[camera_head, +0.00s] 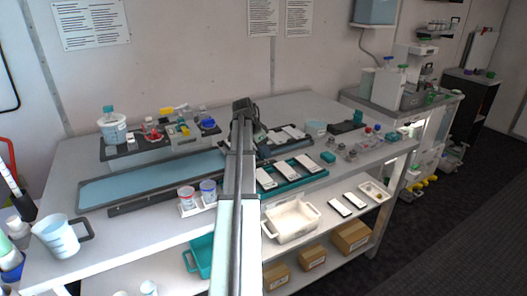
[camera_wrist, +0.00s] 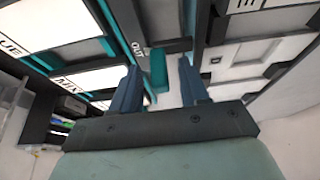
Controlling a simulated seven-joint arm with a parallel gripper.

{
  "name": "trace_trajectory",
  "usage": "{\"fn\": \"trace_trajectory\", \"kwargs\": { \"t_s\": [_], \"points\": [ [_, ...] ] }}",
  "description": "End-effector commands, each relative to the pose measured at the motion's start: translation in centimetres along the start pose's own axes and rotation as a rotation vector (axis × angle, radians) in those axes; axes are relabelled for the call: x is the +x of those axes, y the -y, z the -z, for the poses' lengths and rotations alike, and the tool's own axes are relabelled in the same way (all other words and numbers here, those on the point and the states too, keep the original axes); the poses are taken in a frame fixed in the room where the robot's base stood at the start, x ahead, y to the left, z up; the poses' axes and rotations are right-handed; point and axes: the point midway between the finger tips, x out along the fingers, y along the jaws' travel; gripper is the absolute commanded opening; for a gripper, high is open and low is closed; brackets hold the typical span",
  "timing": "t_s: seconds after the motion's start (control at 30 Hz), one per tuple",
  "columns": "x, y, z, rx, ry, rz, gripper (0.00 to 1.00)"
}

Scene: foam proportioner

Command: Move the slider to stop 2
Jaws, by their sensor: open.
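In the wrist view, the two blue-grey fingers of my gripper (camera_wrist: 158,64) are apart. A small teal block (camera_wrist: 159,72) shows between and beyond them, close to a dark strip marked OUT (camera_wrist: 137,48). It may be the slider, but I cannot be sure, nor whether the fingers touch it. No stop 2 marking is readable. In the head view, my arm reaches over the bench and hides my fingers and the area around them. White plates in a teal-edged holder (camera_head: 271,187) lie right of my arm.
The grey bench (camera_head: 130,228) carries a long blue tray (camera_head: 125,188), a dark rack with bottles (camera_head: 150,153) and red and blue cups (camera_head: 198,190). A measuring jug (camera_head: 58,236) stands at front left. A white bin (camera_head: 291,221) sits on the lower shelf.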

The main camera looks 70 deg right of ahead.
Motion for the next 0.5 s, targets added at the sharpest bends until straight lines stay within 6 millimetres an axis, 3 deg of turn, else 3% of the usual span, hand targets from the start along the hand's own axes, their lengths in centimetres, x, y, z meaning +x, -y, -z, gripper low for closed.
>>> {"fn": "trace_trajectory", "kwargs": {
  "t_s": [0.4,0.5],
  "points": [
    [0.64,0.01,0.00,0.000,0.000,0.000,0.45],
    [0.63,0.01,0.00,0.000,0.000,0.000,0.36]
  ]
}}
